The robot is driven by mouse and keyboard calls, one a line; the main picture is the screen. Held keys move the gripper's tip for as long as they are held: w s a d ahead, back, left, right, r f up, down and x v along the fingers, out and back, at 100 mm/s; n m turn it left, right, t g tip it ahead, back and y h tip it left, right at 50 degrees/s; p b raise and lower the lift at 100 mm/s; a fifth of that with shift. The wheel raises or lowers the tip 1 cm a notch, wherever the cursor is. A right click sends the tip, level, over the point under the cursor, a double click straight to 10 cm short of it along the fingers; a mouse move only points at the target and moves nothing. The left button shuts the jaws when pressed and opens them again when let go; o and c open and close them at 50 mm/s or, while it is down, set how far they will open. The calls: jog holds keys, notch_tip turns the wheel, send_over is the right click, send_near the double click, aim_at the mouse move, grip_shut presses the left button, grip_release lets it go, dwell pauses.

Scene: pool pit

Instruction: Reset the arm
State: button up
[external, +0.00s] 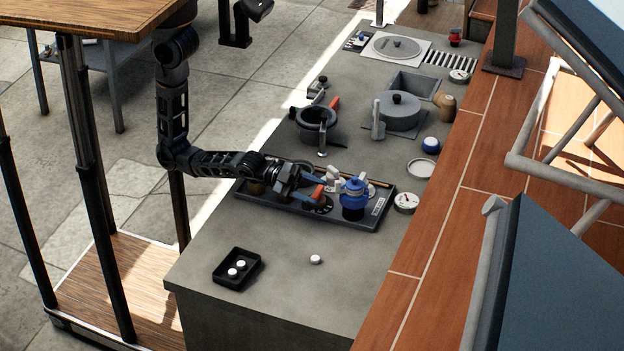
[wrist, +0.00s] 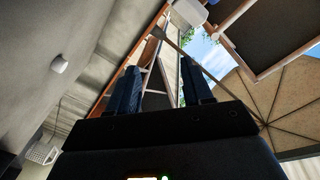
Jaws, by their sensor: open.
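My arm reaches in from the left over the grey counter (external: 300,270) in the external view. My gripper (external: 308,184) is above the dark tray (external: 365,222), near an orange-tipped item and the blue jar (external: 353,198). In the wrist view my gripper (wrist: 160,85) shows two dark fingers standing apart with nothing between them. The wrist camera looks outward and up, past the counter, toward metal frames and sky. I cannot tell exactly how far the fingertips are above the items on the tray.
A small black tray (external: 237,268) with white pieces sits at the front left, and a white piece (external: 315,259) lies alone on the counter. A dark pot (external: 315,125) and a grey lidded pot (external: 398,112) stand farther back. A brick ledge (external: 450,210) runs along the right.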

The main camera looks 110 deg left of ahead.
jog(key=s+a+y+p, duration=0.1)
jog(key=s+a, duration=0.1)
jog(key=s, duration=0.4)
jog(key=s+a+n+y+p, duration=0.1)
jog(key=s+a, duration=0.1)
jog(key=s, duration=0.5)
jog(key=s+a+n+y+p, duration=0.1)
jog(key=s+a+y, duration=0.1)
jog(key=s, duration=0.4)
jog(key=shift+s, duration=0.35)
jog(key=s+a+f+n+g+b, duration=0.1)
jog(key=s+a+f+n+b, duration=0.1)
jog(key=s, duration=0.6)
jog(key=s+a+f+n+g+h+b, duration=0.1)
jog(key=s+a+f+n+b, duration=0.2)
jog(key=s, duration=0.6)
jog(key=a+f+n, duration=0.1)
jog(key=n, duration=0.1)
jog(key=shift+s+a+f+n+g, duration=0.2)
jog(key=shift+a+n+g, duration=0.1)
jog(key=shift+a+n, duration=0.1)
